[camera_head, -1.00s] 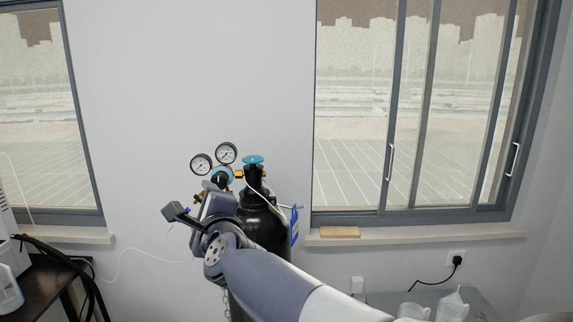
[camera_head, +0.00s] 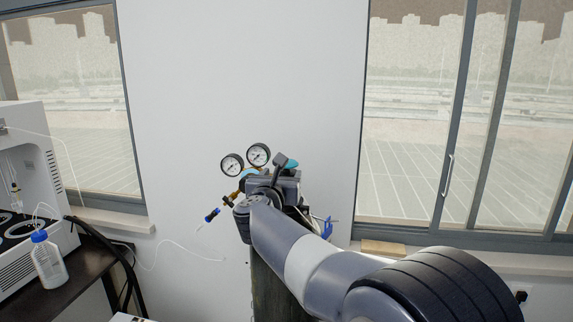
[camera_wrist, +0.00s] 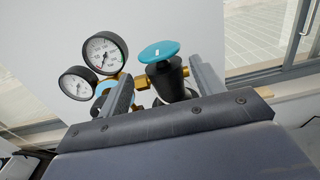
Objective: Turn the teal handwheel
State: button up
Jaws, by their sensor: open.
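The teal handwheel (camera_wrist: 158,51) sits on top of a black valve neck (camera_wrist: 165,80) in the wrist view, beyond and between my two fingers. My gripper (camera_wrist: 161,72) is open and empty, with one finger to each side of the valve in the picture. I cannot tell the exact depth gap to the wheel. In the head view only a teal sliver of the handwheel (camera_head: 292,163) shows behind my gripper (camera_head: 284,168). The gas cylinder (camera_head: 272,288) below is mostly hidden by my arm.
Two round pressure gauges (camera_wrist: 104,52) with brass fittings stand close left of the valve. A bench (camera_head: 92,270) with a white machine (camera_head: 30,190) and a blue-capped bottle (camera_head: 48,260) is at left. A window sill with a wooden block (camera_head: 383,247) is at right.

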aim_at(285, 169)
jog(key=shift+w+d+p, duration=0.25)
jog(key=shift+w+p, duration=0.15)
jog(key=shift+w, duration=0.9)
jog(key=shift+w+d+p, duration=0.25)
jog(key=shift+w+p, duration=0.15)
jog(key=shift+w, duration=0.85)
jog(key=c, duration=0.6)
